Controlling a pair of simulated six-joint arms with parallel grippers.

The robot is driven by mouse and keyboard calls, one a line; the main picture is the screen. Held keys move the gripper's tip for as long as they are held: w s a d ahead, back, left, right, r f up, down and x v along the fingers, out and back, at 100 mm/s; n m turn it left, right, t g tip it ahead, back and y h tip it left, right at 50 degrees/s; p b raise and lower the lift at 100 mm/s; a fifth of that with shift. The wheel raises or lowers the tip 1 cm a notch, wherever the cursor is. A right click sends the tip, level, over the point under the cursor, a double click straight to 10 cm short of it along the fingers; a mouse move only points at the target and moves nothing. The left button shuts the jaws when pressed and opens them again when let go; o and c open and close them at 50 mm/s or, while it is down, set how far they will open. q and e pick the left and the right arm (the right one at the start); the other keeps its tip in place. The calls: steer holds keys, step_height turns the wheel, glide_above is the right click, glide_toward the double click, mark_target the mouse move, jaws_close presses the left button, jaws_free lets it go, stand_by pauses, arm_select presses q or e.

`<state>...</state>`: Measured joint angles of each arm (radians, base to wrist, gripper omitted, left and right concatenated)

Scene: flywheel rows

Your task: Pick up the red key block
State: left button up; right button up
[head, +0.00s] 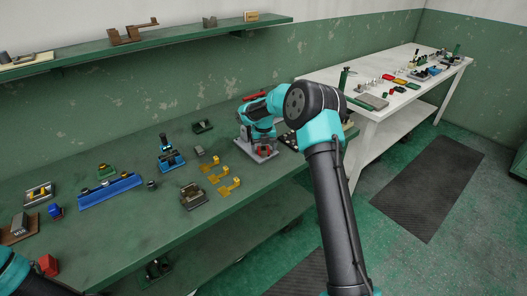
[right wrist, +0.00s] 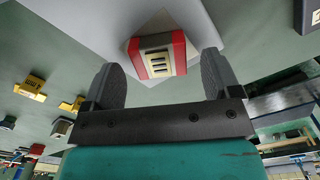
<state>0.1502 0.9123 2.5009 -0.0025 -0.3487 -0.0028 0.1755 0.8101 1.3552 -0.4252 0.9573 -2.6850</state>
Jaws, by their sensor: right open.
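The red key block (right wrist: 152,58), red with a pale slotted middle, sits on a light grey plate (right wrist: 190,22) in the right wrist view. My right gripper (right wrist: 159,72) is open, with one finger on each side of the block's near end and visible gaps between. In the head view a small red patch of the block (head: 264,151) shows on the grey plate (head: 262,158) under my right gripper (head: 262,143), which partly hides it. Of my left arm only a teal link shows at the bottom left; its gripper is out of view.
Several yellow brackets (head: 221,180) and a grey-brown fixture (head: 192,196) stand left of the plate on the green bench (head: 150,225). A blue rail (head: 110,190) lies farther left. Another red block (head: 47,265) is at the bench's front left. A white table (head: 395,110) stands at the right.

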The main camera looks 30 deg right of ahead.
steer(key=shift+f, duration=0.55)
steer(key=c, duration=1.3)
steer(key=shift+r, duration=0.1)
steer(key=shift+r, duration=0.1)
steer(key=shift+r, duration=1.4)
steer(key=shift+s+r, duration=0.15)
steer(key=shift+r, duration=0.15)
steer(key=s+a, duration=0.2)
steer(key=s, duration=0.2)
steer(key=s+a+r, duration=0.1)
steer(key=s+a, duration=0.2)
steer(key=s, duration=0.2)
steer(key=s+a, duration=0.3)
steer(key=s, duration=0.1)
steer(key=shift+s+a+r, duration=0.15)
steer(key=shift+s, duration=0.05)
